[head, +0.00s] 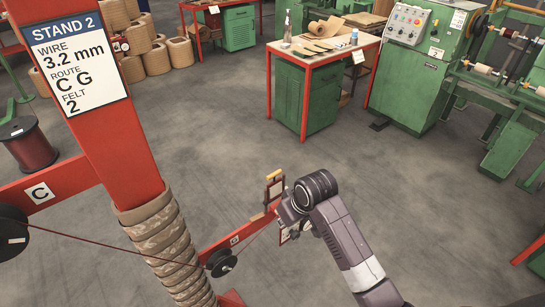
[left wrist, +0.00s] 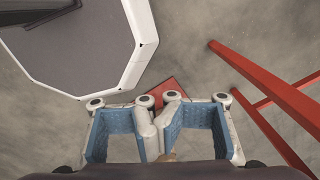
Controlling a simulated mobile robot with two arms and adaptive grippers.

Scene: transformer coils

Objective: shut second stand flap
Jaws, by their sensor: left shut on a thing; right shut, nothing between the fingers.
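The red stand 2 (head: 93,130) rises on the left of the head view with its arm reaching low to the right. At that arm's end a small upright frame-like flap (head: 275,189) with a yellow top edge stands up. My right gripper (head: 292,229) is shut and empty just right of the flap's foot, partly hidden by my wrist; I cannot tell whether it touches. My left gripper (left wrist: 160,128) shows only in the left wrist view, its fingers closed on a small tan thing (left wrist: 167,156), mostly hidden.
A dark wire runs past a black pulley (head: 221,263) to the flap. The grey floor between is clear. Red bars (left wrist: 262,100) cross the left wrist view's right side.

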